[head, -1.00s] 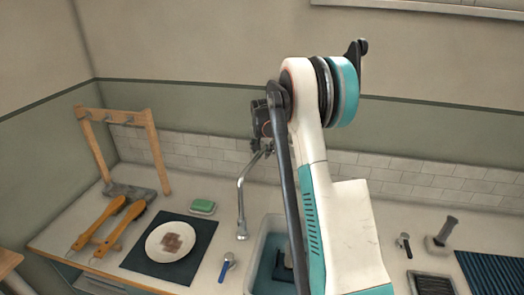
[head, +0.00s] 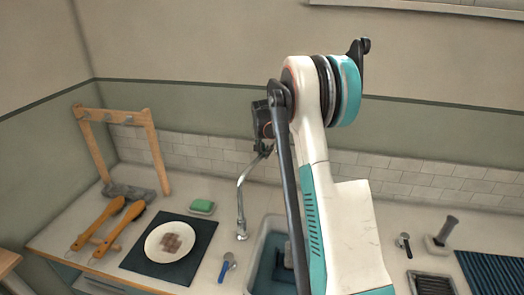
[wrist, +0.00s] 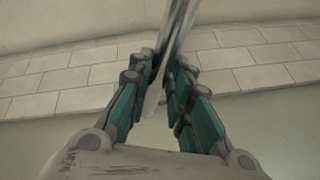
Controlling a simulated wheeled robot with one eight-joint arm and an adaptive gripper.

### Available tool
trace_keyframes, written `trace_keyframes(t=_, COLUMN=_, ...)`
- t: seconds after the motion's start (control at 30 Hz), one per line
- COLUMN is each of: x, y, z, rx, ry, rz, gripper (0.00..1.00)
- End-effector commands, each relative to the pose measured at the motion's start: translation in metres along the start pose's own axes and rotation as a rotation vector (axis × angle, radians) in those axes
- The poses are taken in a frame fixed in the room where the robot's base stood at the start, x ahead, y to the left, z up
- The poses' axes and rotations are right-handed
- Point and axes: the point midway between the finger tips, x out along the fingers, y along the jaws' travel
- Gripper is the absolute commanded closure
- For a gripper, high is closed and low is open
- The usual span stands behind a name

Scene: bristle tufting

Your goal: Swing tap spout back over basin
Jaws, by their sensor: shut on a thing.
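The tap spout (head: 239,196) is a thin chrome tube in the head view. It curves down to a tip over the counter, just left of the basin (head: 267,262). My arm hides much of the basin and the tap's base. My gripper (wrist: 163,80) is shut on the spout (wrist: 181,28), which passes between its teal-padded fingers in the wrist view. In the head view my gripper is at the spout's upper end, and its fingers are mostly hidden.
Left of the spout are a green sponge (head: 202,206), a plate (head: 170,242) on a dark mat (head: 142,262), wooden brushes (head: 119,230) and a wooden rack (head: 157,160). A blue-handled tool (head: 225,268) lies near the basin. A tiled backsplash (head: 212,163) is close behind.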

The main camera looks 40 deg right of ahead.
Motion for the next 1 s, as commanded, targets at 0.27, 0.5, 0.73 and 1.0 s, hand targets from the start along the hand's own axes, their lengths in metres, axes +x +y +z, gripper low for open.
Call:
trace_keyframes(t=0.27, x=-0.008, y=0.039, z=0.002, rx=0.185, ry=0.041, rz=0.078, gripper=1.0)
trace_keyframes(t=0.5, x=-0.021, y=0.079, z=0.013, rx=0.392, ry=0.085, rz=0.163, gripper=1.0)
trace_keyframes(t=0.73, x=-0.036, y=0.113, z=0.031, rx=0.59, ry=0.128, rz=0.245, gripper=1.0)
trace_keyframes(t=1.0, x=-0.056, y=0.146, z=0.06, rx=0.819, ry=0.177, rz=0.341, gripper=1.0)
